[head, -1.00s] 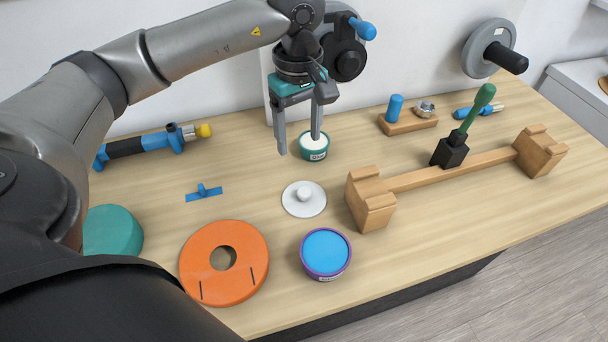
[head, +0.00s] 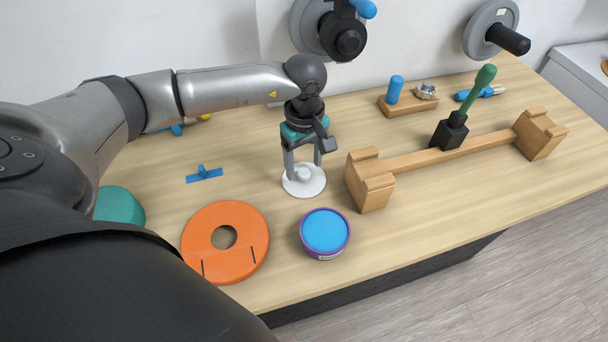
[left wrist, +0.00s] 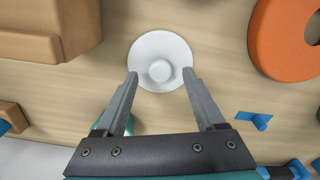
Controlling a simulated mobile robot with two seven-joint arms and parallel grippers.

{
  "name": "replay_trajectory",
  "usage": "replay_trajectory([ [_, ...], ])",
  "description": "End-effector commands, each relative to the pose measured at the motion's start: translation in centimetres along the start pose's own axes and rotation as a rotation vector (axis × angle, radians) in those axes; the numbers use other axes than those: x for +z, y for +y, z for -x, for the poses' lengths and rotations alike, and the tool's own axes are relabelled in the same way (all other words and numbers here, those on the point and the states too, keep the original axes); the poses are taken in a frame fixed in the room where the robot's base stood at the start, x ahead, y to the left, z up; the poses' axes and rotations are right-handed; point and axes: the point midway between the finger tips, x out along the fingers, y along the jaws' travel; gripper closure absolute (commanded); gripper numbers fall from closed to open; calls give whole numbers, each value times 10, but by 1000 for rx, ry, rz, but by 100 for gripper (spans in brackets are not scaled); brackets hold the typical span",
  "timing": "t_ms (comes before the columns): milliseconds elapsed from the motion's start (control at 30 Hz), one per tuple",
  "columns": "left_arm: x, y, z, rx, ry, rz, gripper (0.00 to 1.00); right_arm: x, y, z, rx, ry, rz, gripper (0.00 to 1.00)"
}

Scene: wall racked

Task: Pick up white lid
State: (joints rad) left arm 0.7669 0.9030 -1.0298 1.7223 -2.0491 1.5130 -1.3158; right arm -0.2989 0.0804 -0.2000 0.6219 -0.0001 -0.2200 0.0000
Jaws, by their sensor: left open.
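The white lid (head: 312,186) is a flat round disc with a knob in its middle. It lies on the wooden table, left of the wooden rack. It also shows at the top middle of the left wrist view (left wrist: 159,48). My left gripper (head: 304,170) is open and points down just above the lid, with its fingers near the knob. In the left wrist view, the left gripper's fingertips (left wrist: 161,76) are on either side of the lid's near part, with the knob between and slightly beyond them. Nothing is in the fingers. My right gripper is not in view.
The wooden rack (head: 440,164) holds a green-handled tool (head: 478,88) to the right. A purple tub with blue top (head: 325,232) and an orange ring (head: 205,235) lie nearer. A blue bracket (head: 206,175) lies left. Wall-mounted discs (head: 476,36) are behind.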

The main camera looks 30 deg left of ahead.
Motion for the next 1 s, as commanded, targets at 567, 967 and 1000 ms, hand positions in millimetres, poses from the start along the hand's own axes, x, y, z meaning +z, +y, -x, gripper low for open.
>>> replay_trajectory([
  [567,0,0,-18,1,1,0,48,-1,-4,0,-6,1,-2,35],
  [967,-1,0,-17,1,1,0,93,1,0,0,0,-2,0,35],
  [1000,-1,0,-17,1,1,0,97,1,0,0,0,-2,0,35],
])
